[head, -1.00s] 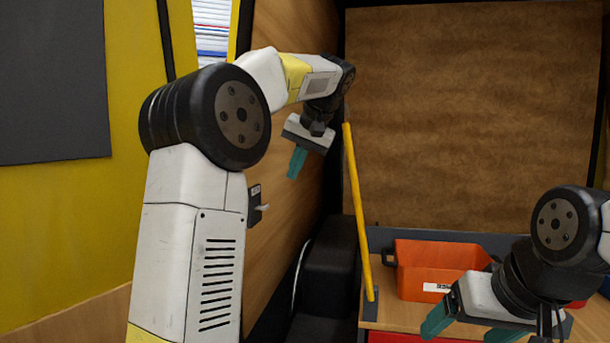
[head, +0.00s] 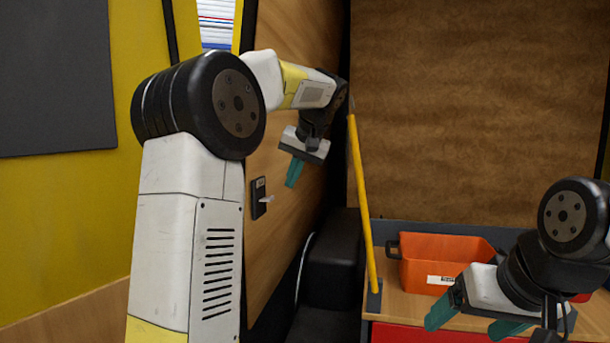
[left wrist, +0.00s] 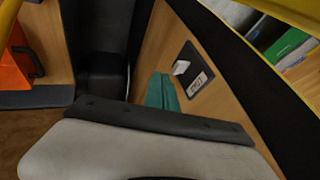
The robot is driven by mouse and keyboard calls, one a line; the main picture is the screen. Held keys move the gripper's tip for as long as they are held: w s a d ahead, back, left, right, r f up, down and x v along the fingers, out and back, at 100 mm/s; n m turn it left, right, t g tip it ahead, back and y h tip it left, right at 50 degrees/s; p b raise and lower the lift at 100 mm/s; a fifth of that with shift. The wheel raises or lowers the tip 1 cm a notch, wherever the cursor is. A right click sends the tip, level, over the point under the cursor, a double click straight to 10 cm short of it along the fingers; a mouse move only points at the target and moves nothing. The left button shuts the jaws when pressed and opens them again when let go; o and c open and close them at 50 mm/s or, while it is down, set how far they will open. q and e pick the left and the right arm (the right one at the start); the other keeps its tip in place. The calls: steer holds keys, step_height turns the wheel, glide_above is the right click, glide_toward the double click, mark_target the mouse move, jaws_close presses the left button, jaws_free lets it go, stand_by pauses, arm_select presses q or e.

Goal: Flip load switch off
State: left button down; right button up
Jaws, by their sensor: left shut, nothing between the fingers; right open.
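The load switch (head: 259,197) is a dark plate with a pale lever on the wooden side panel, low and left of my left gripper in the head view. In the left wrist view the switch (left wrist: 190,75) shows its white lever and a label, just beyond the fingertips. My left gripper (head: 291,182) has teal fingers, shut and empty, pointing down, apart from the lever in the head view. Its fingers also show in the left wrist view (left wrist: 162,92). My right gripper (head: 472,322) is open and empty at the lower right.
An orange bin (head: 440,262) stands on the wooden bench at the right. A yellow pole (head: 363,205) leans upright between the panel and the bench. A black box-like seat (head: 331,265) fills the corner below. A yellow wall (head: 65,215) is at far left.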

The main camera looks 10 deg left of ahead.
mark_target(264, 201)
arm_select(q)
steer(key=w+a+f, duration=0.2)
steer(key=a+f, duration=0.4)
steer(key=shift+a+f, duration=0.15)
steer(key=shift+f, duration=0.05)
steer(key=shift+w, duration=0.1)
